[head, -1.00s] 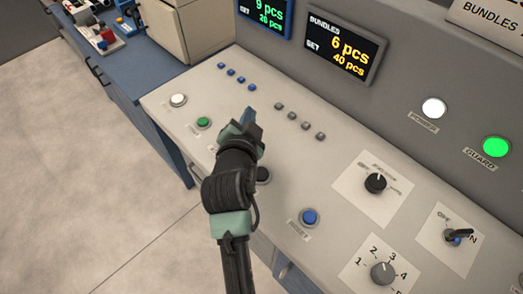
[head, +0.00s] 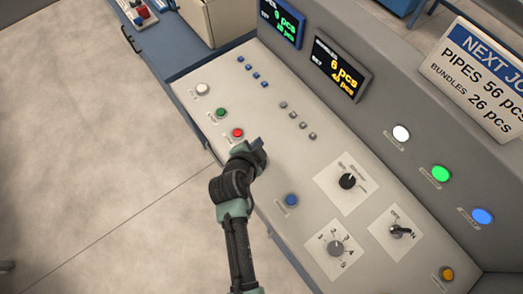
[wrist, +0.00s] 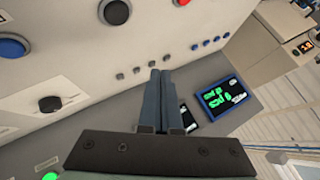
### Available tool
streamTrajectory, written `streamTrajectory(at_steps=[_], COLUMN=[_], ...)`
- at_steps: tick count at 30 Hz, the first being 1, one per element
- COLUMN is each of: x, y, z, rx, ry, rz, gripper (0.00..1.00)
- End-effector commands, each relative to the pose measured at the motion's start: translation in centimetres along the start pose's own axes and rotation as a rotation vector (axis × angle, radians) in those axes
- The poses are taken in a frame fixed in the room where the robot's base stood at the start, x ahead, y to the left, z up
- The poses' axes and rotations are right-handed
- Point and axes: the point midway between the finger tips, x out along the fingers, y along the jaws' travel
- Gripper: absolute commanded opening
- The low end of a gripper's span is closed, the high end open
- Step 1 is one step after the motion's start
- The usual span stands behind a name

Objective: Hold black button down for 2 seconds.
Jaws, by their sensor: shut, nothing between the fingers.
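The black button (wrist: 116,12) is a round dark dome on the pale sloping panel, near the top edge of the wrist view. In the head view it does not show; my arm seems to cover it. My gripper (head: 259,150) is shut and empty over the panel, just beyond the red button in the head view. In the wrist view the shut fingertips (wrist: 161,73) lie below and right of the black button, near the row of small grey buttons, and show no contact with the black button.
The red button (head: 237,133), green button (head: 221,113) and white button (head: 202,89) line the panel's near edge on one side. The blue button (head: 291,200) lies on the other. Knobs (head: 347,181) and small grey buttons (head: 293,115) are close by. Two displays (head: 337,69) stand behind.

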Motion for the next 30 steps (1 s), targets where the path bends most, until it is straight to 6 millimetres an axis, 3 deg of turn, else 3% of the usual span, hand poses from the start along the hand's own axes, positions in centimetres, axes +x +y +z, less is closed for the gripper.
streamTrajectory(at_steps=[3, 19, 30], x=[-0.7, -0.4, 2.1], y=[0.3, 0.7, 2.6], z=[-0.1, 0.2, 2.1], rx=[0.006, 0.009, 0.008], ry=[-0.006, -0.006, -0.006], rz=[0.018, 0.023, 0.023], gripper=[0.00, 0.00, 0.00])
